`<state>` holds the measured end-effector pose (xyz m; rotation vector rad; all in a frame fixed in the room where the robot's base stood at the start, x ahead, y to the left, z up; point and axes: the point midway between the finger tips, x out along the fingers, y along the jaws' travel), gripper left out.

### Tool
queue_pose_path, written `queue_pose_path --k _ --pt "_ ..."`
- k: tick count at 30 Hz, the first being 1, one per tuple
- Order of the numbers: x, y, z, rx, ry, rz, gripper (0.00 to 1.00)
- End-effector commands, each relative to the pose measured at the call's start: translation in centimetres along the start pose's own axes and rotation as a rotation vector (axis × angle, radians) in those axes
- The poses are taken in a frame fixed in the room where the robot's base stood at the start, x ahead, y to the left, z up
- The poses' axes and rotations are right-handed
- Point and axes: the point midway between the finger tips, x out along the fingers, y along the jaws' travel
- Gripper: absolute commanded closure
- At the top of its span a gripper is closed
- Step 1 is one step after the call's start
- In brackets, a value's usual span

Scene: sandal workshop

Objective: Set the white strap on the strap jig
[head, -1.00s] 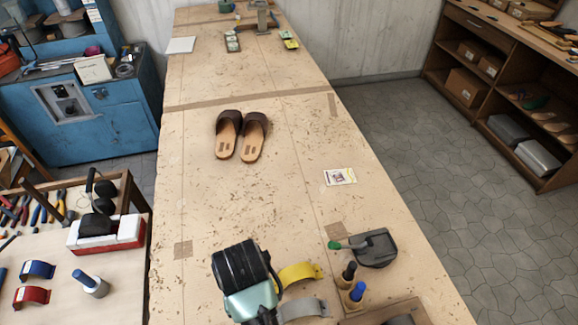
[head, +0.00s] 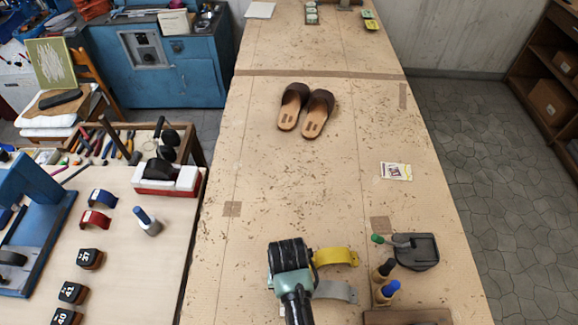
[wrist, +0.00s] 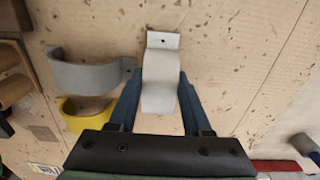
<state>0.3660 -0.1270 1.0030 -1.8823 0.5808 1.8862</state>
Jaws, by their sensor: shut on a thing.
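The white strap (wrist: 160,82), a curved band with a small hole in its flat end, is between the blue fingers of my gripper (wrist: 160,92) in the wrist view. My gripper is shut on it, over the long workbench; its height above the top is hard to judge. In the head view my arm's end hides the strap and the fingers. The strap jig cannot be picked out for sure; a black rounded form on a red and white base (head: 168,188) and a blue frame (head: 30,200) stand on the left table.
A yellow strap (head: 335,257) and a grey strap (head: 335,291) lie right of my gripper, near bottles and a dark tray (head: 415,250). Brown sandals (head: 305,112) lie farther up the bench. The left table holds blue and red straps (head: 95,219) and several numbered black blocks.

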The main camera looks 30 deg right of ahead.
Motion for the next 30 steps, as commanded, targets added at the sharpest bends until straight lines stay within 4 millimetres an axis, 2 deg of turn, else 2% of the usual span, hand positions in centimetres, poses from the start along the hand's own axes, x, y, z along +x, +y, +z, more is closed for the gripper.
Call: queue_pose_path --k 13,14,18,26,30 --pt "0.85 -0.01 -0.02 0.0 0.001 0.0 1.0" --pt "0.79 -0.01 -0.03 0.0 0.001 0.0 0.47" --pt "0.74 -0.01 -0.03 0.0 0.001 0.0 0.22" --pt "0.71 -0.01 -0.03 0.0 0.001 0.0 0.21" --pt "0.09 -0.02 -0.1 0.0 0.004 -0.001 0.21"
